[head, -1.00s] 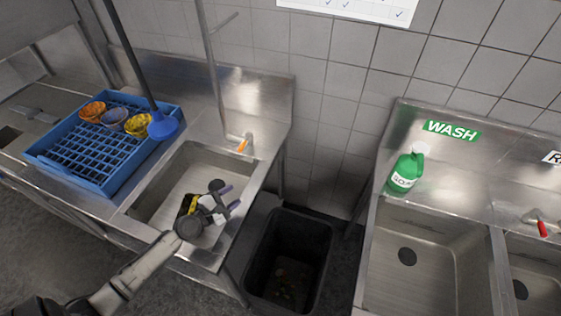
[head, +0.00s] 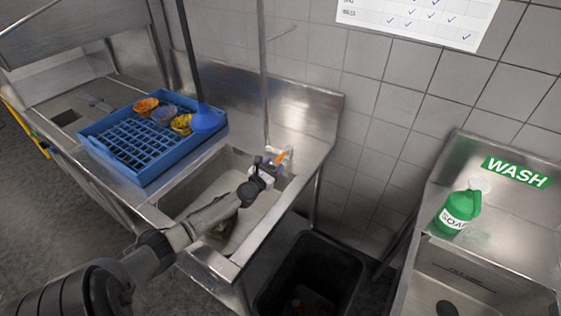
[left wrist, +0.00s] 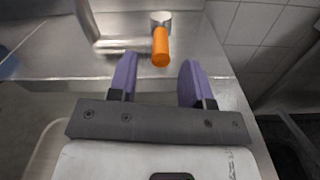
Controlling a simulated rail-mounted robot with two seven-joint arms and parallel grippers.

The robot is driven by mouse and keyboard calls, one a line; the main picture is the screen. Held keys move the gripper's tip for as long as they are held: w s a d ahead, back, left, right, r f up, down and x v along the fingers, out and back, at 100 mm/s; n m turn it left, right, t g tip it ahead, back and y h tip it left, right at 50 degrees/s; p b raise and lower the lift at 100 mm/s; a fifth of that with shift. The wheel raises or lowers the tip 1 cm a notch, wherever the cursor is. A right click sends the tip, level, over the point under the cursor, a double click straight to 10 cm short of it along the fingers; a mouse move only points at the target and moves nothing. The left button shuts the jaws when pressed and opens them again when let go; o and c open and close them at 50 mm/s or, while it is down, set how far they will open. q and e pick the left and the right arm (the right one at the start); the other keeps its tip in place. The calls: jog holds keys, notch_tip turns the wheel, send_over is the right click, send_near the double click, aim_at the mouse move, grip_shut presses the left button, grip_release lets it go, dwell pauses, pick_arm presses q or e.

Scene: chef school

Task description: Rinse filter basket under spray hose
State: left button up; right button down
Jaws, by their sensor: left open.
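My left gripper (head: 268,166) is open and empty at the far right of the sink (head: 180,197), close to the orange tap lever (head: 284,155). In the left wrist view, the purple fingers of the gripper (left wrist: 159,76) are spread, and the orange lever (left wrist: 161,47) appears between and beyond them. They look apart from it. A dark object (head: 222,230) with a hint of yellow lies in the sink, partly hidden by my left arm; it may be the filter basket. A thin metal pipe (head: 263,80) rises behind the tap. I cannot make out a spray head. My right gripper is not in view.
A blue rack (head: 135,160) with several coloured cups stands left of the sink. A black bin (head: 312,275) stands right of the sink. A green soap bottle (head: 458,212) sits by the wash basin.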

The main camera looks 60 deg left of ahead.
aim_at(286, 152)
pick_arm(q)
jog(key=shift+b+x, duration=0.85)
jog(key=shift+x, duration=1.6)
jog(key=shift+c, duration=0.3)
grip_shut()
